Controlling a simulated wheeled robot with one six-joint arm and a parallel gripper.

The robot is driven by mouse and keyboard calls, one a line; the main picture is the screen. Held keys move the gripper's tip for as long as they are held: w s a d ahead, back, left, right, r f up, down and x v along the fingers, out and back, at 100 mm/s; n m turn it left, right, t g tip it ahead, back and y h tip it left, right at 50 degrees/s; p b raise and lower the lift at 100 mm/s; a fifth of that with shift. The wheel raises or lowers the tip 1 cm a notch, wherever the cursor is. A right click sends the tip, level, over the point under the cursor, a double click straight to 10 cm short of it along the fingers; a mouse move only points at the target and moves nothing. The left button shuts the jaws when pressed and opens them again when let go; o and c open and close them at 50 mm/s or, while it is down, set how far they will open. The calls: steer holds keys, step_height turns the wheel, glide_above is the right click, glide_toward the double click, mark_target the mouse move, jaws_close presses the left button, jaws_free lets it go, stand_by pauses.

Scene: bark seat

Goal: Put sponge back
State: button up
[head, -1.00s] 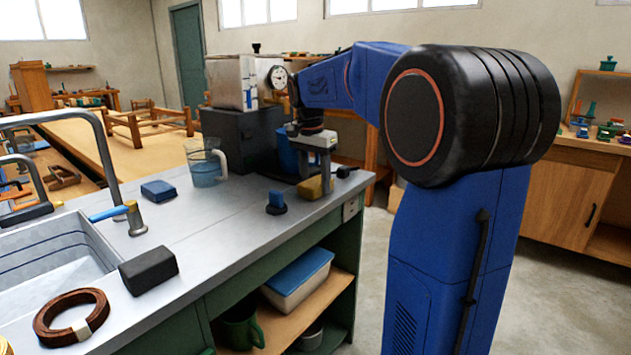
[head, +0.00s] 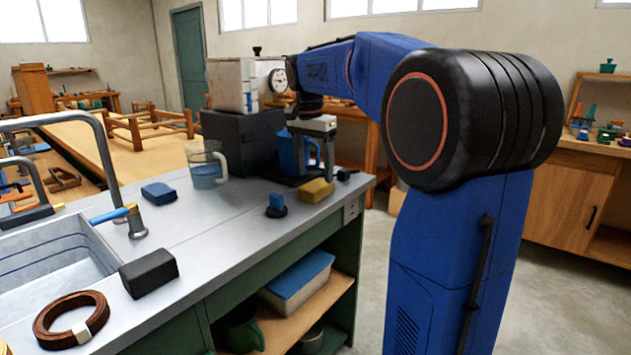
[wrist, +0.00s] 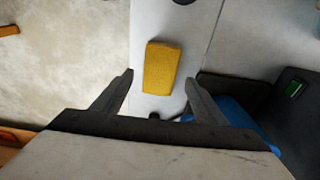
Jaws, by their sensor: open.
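The yellow sponge (head: 316,190) lies on the grey counter (head: 240,222) near its right front edge. It also shows in the wrist view (wrist: 162,68), below and between my fingers. My gripper (head: 314,172) is open and empty above the sponge, with its fingers pointing down. In the wrist view my two fingertips (wrist: 158,82) stand apart on either side of the sponge. A gap shows between the gripper and the sponge in the head view.
A blue jug (head: 290,152) on a dark base stands close behind my gripper. A clear jug (head: 207,166), a blue block (head: 159,193) and a small blue-topped item (head: 277,205) stand on the counter. A sink lies at the left. The middle of the counter is mostly clear.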

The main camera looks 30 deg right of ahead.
mark_target(313, 187)
step_height(313, 187, up, 7)
steer(key=shift+s+a, duration=0.15)
steer(key=shift+a, duration=0.25)
steer(key=shift+s, duration=0.1)
steer(key=s+a+f+n+t, duration=0.1)
steer(key=s+a+f+n, duration=0.3)
steer(key=s+f, duration=0.4)
steer(key=s+a+f+n+t+y, duration=0.1)
steer(key=s+a+f+n+t, duration=0.1)
steer(key=s+a+f+n, duration=0.3)
steer(key=s+a+f+n+t, duration=0.1)
steer(key=s+a+f+n, duration=0.4)
steer(key=s+f, duration=0.8)
steer(key=s, duration=0.3)
steer(key=shift+s, duration=0.25)
